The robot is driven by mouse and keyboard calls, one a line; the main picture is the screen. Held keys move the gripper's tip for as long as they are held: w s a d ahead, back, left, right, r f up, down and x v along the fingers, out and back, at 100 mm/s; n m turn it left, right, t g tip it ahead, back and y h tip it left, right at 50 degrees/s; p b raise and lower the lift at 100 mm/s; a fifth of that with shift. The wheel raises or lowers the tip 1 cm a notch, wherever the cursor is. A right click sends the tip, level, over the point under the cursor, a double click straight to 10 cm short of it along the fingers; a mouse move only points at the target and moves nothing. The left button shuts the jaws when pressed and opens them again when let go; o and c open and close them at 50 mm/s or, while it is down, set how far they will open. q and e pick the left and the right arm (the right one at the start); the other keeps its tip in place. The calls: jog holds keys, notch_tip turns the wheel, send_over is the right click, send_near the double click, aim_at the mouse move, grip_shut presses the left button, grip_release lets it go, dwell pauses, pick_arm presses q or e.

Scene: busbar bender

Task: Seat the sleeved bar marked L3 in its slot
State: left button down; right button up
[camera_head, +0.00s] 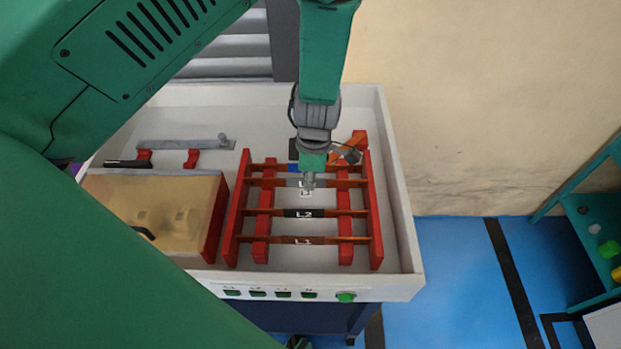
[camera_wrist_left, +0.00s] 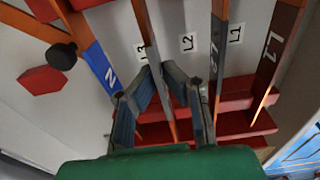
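The sleeved bar L3 (camera_head: 345,183) has a grey sleeve and bare copper ends. It lies across the red rack between the blue and black sleeved bars, its ends at the side rails. My left gripper (camera_head: 308,184) points down over its middle. In the left wrist view the fingertips (camera_wrist_left: 158,70) close in on both sides of the grey bar (camera_wrist_left: 153,56), with little gap. The fingers hide the bar's own marking. A white L3 label (camera_wrist_left: 142,53) lies on the floor beside it. I cannot tell how deep the ends sit. My right gripper is not in view.
The blue N bar (camera_wrist_left: 101,66), black L2 bar (camera_head: 303,213) and brown L1 bar (camera_head: 305,240) lie in the red rack (camera_head: 240,205). A tan-topped box (camera_head: 180,205) stands left, and an orange-red block (camera_head: 357,140) behind. The white tray's rim (camera_head: 405,215) surrounds everything.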

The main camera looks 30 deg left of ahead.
pick_arm(q)
jog(key=shift+w+a, duration=0.1)
jog(key=shift+a, duration=0.15)
jog(key=shift+p, duration=0.5)
jog(key=shift+f+b, duration=0.85)
jog(key=shift+f, duration=0.6)
jog(key=c, duration=1.6)
grip_release()
jog(key=shift+d, duration=0.1)
jog(key=shift+c, duration=0.2)
jog(key=shift+r, duration=0.1)
jog(key=r, duration=0.6)
jog(key=shift+d+r, duration=0.1)
jog(key=shift+d, duration=0.1)
jog(key=shift+r, duration=0.55)
jog(key=shift+w, duration=0.1)
